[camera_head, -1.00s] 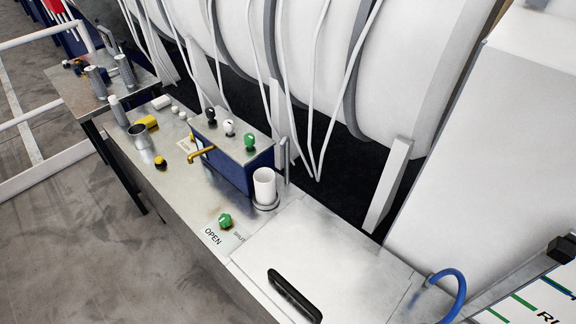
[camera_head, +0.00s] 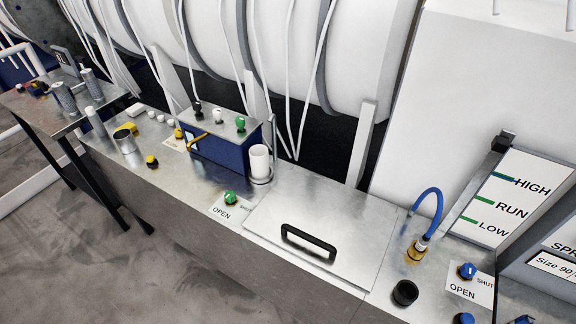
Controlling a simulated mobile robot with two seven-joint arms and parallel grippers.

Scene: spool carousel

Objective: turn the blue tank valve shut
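A blue valve knob (camera_head: 467,271) stands at the lower right on a white label (camera_head: 470,291) reading OPEN and SHUT. OPEN is printed at its near left and SHUT at its right; I cannot tell which way the knob points. A blue hose (camera_head: 428,204) arches up just left of it and ends in a brass fitting (camera_head: 417,250). More blue knobs (camera_head: 464,318) show at the bottom edge, partly cut off. Neither of my grippers is in view.
A lidded panel with a black handle (camera_head: 308,243) lies left of the hose. A black round cup (camera_head: 405,292) stands near the front edge. A gauge board (camera_head: 507,204) reads HIGH, RUN, LOW. A green knob (camera_head: 230,198) has its own OPEN label. The floor at lower left is clear.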

